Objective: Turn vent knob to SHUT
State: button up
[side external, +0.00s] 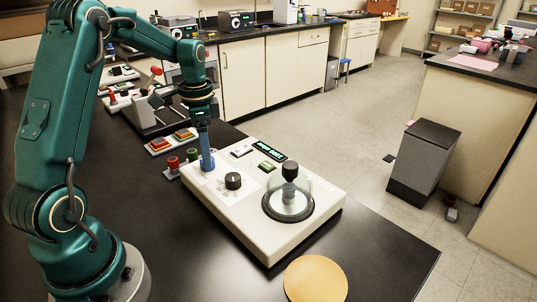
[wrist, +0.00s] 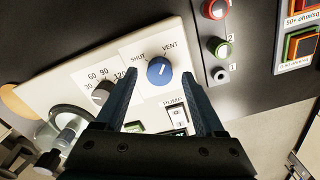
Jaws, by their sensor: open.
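The vent knob is a round blue dial (wrist: 159,71) with a white pointer line, on the white panel of the profiler. The labels SHUT and VENT stand by it, SHUT at upper left and VENT at upper right. The pointer leans toward the VENT side. My gripper (wrist: 161,66) is open, with one dark finger on each side of the knob and a gap on both sides in the wrist view. In the side view my gripper (side external: 205,140) points down over the left back corner of the profiler (side external: 236,213).
A black dial (side external: 233,181) sits beside the knob, and a clear dome (side external: 289,199) with a black top stands on the profiler's right. A pump switch (wrist: 177,114) is close to one finger. Red and green posts (side external: 181,162) stand just left of the profiler.

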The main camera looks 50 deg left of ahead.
jog(key=shift+f, duration=0.6)
jog(key=shift+c, duration=0.3)
grip_shut()
